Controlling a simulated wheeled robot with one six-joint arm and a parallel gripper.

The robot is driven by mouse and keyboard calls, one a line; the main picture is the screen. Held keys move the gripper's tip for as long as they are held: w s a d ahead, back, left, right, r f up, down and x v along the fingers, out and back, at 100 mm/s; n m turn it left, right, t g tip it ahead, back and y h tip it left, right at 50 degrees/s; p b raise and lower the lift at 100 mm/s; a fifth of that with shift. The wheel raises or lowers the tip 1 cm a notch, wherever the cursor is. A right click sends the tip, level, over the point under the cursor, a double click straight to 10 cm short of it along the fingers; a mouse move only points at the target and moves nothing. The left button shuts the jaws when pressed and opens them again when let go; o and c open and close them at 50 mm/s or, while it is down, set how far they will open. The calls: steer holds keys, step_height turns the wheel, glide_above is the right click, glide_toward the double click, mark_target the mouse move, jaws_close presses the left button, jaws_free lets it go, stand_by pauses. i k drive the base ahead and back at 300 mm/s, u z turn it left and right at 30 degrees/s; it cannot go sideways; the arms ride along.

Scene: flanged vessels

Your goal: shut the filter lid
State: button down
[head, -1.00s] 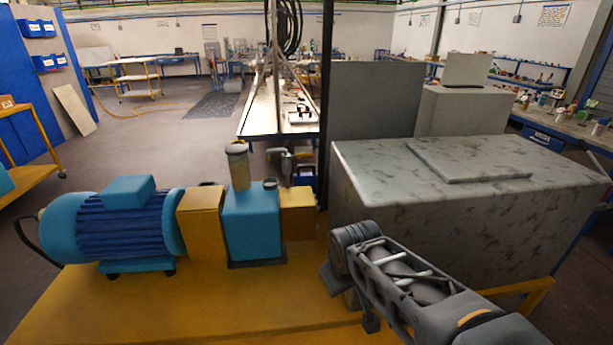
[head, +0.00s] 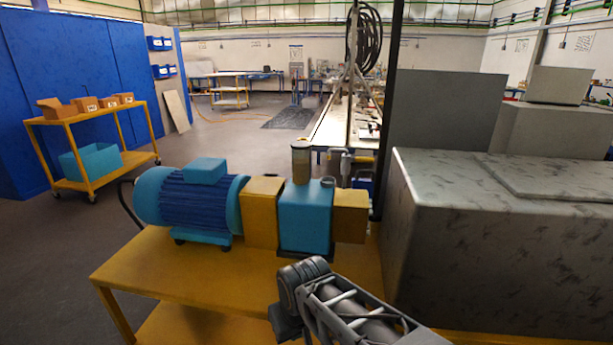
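A blue pump block (head: 305,216) stands on the yellow bench, joined to a blue motor (head: 190,203) by a yellow housing (head: 263,212). A brownish upright cylinder with a pale cap (head: 301,160) stands on top of the block; it may be the filter. A small round fitting (head: 328,183) sits beside it. I cannot make out an open lid or a hinge. A grey link of my arm crosses the bottom of the view in front of the bench. No gripper fingers show.
A large mottled grey box (head: 500,250) fills the right side, close to my arm. A dark post (head: 390,110) rises behind the pump. A yellow cart with boxes (head: 95,180) stands at left. The floor (head: 60,270) at lower left is clear.

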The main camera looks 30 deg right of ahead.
mark_target(358, 183)
steer(key=u, duration=1.85)
steer(key=i, duration=0.6)
steer(key=z, duration=3.1)
steer(key=i, duration=0.5)
